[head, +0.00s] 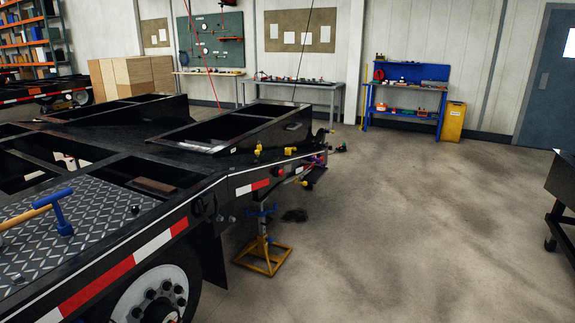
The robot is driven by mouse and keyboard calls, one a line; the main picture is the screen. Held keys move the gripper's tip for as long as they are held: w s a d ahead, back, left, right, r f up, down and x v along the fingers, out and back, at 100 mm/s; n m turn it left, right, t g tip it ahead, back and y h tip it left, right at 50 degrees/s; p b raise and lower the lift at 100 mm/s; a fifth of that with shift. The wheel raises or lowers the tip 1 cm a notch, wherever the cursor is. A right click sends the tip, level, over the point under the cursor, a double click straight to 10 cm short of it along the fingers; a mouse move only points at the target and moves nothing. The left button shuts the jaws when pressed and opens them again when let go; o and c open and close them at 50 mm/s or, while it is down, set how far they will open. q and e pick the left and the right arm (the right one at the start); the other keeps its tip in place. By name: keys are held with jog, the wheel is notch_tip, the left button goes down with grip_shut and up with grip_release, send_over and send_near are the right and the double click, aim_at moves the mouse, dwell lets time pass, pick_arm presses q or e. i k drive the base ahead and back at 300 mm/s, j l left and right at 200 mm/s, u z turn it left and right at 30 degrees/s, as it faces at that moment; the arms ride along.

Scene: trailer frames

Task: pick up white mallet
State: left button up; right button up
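No white mallet can be made out in the head view. A mallet with a blue head (58,209) and a tan handle (22,217) lies on the diamond-plate deck (100,240) of the black trailer frame at the lower left. The picture's left edge cuts off the end of its handle. Neither of my grippers is in view.
The black trailer frame (215,187) with red-white strips fills the left side. A yellow-based jack stand (264,254) stands beside it. A blue workbench (408,92), grey table (296,84) and yellow bin (452,121) line the back wall. The concrete floor (420,225) at centre-right is clear.

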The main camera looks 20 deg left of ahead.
aim_at(11, 224)
jog(key=i+j+u, duration=0.1)
jog(key=i+u, duration=1)
jog(key=u, duration=0.15)
jog(key=i+l+u, duration=0.25)
jog(key=u, duration=0.15)
jog(key=i+l, duration=0.05)
jog(key=i, duration=0.05)
